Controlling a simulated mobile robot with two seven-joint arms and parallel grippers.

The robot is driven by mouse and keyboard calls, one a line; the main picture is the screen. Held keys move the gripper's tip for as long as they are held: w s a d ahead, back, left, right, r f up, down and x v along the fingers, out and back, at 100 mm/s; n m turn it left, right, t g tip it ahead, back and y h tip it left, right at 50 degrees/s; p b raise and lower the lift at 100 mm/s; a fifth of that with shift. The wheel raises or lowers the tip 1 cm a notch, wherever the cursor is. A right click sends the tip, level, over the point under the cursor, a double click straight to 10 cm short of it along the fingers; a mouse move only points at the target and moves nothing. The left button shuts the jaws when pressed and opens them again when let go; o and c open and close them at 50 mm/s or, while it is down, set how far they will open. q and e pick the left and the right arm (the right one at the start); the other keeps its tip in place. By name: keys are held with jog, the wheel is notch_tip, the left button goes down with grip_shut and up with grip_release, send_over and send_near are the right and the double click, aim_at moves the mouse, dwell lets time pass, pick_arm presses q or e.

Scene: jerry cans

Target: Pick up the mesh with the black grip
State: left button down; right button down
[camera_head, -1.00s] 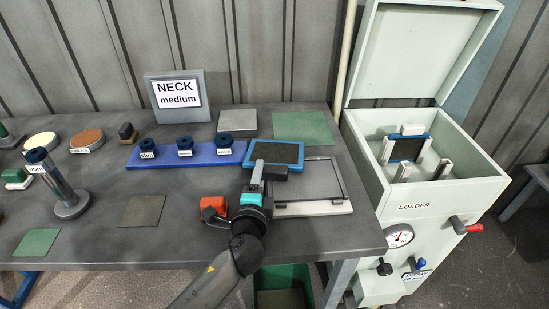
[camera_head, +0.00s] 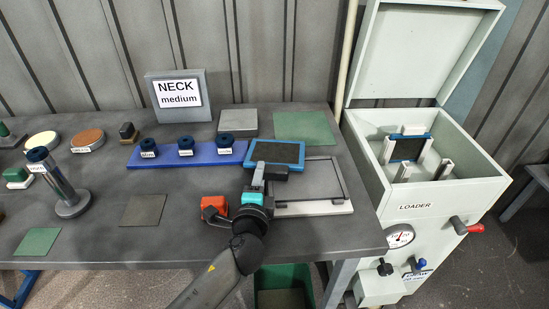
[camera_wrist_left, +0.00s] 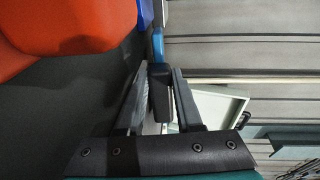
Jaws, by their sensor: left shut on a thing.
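The mesh (camera_head: 277,152) is a dark panel in a blue frame on the workbench, with a black grip (camera_head: 276,173) at its front edge. My left gripper (camera_head: 262,170) reaches it from the front and is shut on the black grip. In the left wrist view the black grip (camera_wrist_left: 159,92) sits between the two fingers, with the blue frame edge (camera_wrist_left: 157,45) beyond it. I cannot tell whether the mesh is clear of the surface under it. My right gripper is not in view.
A white-edged frame (camera_head: 313,208) lies right of my left gripper. A red-orange object (camera_head: 213,205) is close on its left. A blue rack (camera_head: 160,157) with dark rings is behind. The open loader box (camera_head: 378,180) stands at the right, holding another blue-framed panel (camera_head: 407,148).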

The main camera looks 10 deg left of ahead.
pick_arm(q)
notch_tip(320, 180, up, 20)
jog(key=p, duration=0.7)
jog(key=shift+p, duration=0.4)
jog(key=shift+r, duration=0.1)
